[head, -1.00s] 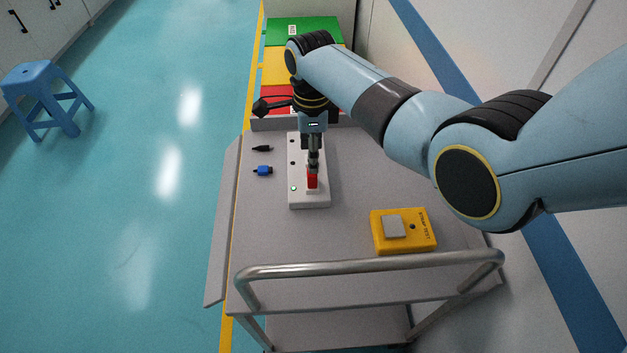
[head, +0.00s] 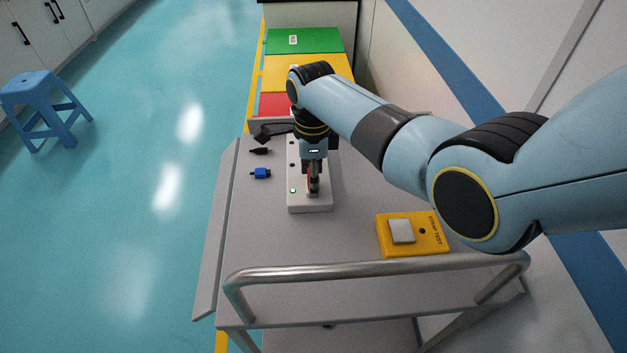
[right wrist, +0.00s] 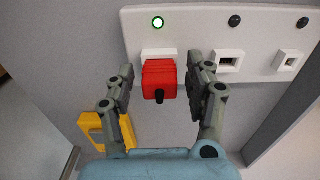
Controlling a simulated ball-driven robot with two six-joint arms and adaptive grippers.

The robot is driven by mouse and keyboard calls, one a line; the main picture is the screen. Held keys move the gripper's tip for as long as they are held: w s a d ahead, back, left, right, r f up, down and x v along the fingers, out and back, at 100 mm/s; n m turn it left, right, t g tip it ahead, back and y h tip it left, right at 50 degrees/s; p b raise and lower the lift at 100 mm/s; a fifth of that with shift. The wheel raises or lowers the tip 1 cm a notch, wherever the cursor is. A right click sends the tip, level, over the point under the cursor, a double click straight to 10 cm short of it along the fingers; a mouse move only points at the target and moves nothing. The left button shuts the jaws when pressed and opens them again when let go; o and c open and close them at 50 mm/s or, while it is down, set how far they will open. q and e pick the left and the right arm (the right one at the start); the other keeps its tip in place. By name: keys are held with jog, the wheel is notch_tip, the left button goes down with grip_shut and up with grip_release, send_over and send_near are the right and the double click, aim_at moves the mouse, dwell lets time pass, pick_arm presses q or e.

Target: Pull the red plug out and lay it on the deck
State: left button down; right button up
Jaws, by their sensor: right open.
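The red plug (right wrist: 160,80) is a ribbed block with a short black stub, seen in the right wrist view. It sits at the leftmost socket there, under a lit green light (right wrist: 157,22). My right gripper (right wrist: 161,70) is open, one finger on each side of the plug, with gaps visible. In the head view my right gripper (head: 313,188) points down over the near end of the white socket board (head: 310,208) and hides most of the plug. The grey deck (head: 265,230) lies around the board. My left gripper is not in view.
A blue plug (head: 261,173) and a black plug (head: 260,151) lie on the deck left of the board. A yellow tester box (head: 424,236) stands at front right, behind a metal rail (head: 380,272). Red, yellow and green bins (head: 305,40) are at the back. Front-left deck is clear.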

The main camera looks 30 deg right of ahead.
jog(key=shift+p, duration=0.45)
dwell(0.8)
jog(key=shift+c, duration=0.3)
grip_shut()
jog(key=shift+r, duration=0.1)
jog(key=shift+r+p, duration=2.95)
jog(key=shift+p, duration=0.2)
